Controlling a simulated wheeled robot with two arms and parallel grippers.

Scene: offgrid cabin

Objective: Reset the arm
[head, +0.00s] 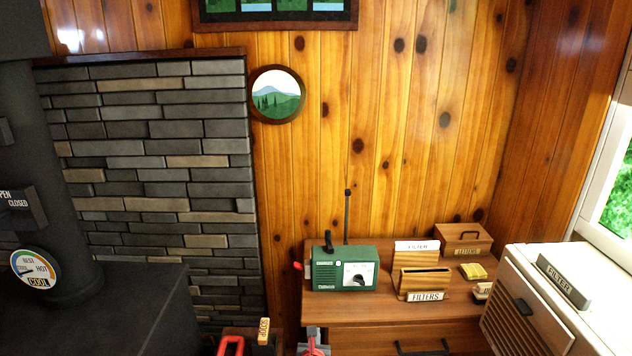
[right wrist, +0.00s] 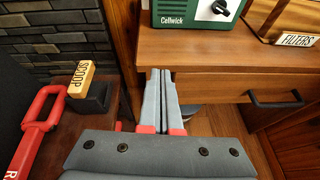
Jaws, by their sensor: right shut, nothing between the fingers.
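My right gripper (head: 312,335) is at the bottom of the head view, in front of the wooden cabinet. In the right wrist view its two grey fingers (right wrist: 161,76) lie together, shut and empty. The fingertips are close to the left part of the cabinet's front edge, below the green radio; I cannot tell whether they touch it. My left gripper is not in view.
A green radio (head: 345,270) with a raised antenna, filter boxes (head: 420,282) and a lidded box (head: 458,238) stand on the cabinet (head: 385,310). A red handle (right wrist: 38,120) and a SCOOP block (right wrist: 80,78) are left of my right gripper. A dark stove (head: 110,310) stands left.

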